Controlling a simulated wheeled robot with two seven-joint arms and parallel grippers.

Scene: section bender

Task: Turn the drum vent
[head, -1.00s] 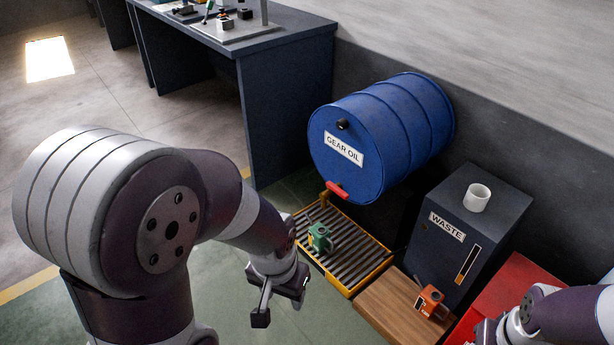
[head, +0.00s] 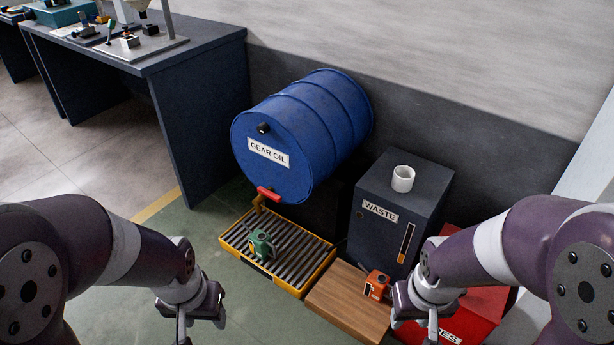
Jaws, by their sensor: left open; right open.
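The blue drum (head: 305,135) lies on its side, its round front labelled "GEAR OIL". A small black knob, which looks like the vent (head: 263,128), sits high on that front face. A red tap handle (head: 268,193) is at the bottom of the face. My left gripper (head: 200,325) is open and empty at the lower left, well apart from the drum; its fingertips are near the frame's bottom edge. My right gripper (head: 432,328) is open and empty at the lower right, in front of the red box. Neither gripper touches anything.
An orange can (head: 376,284) is on a wooden board (head: 340,308). A dark WASTE box (head: 385,235) bears a white cup (head: 403,178). A workbench (head: 200,120) stands at left. Green floor is clear in front.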

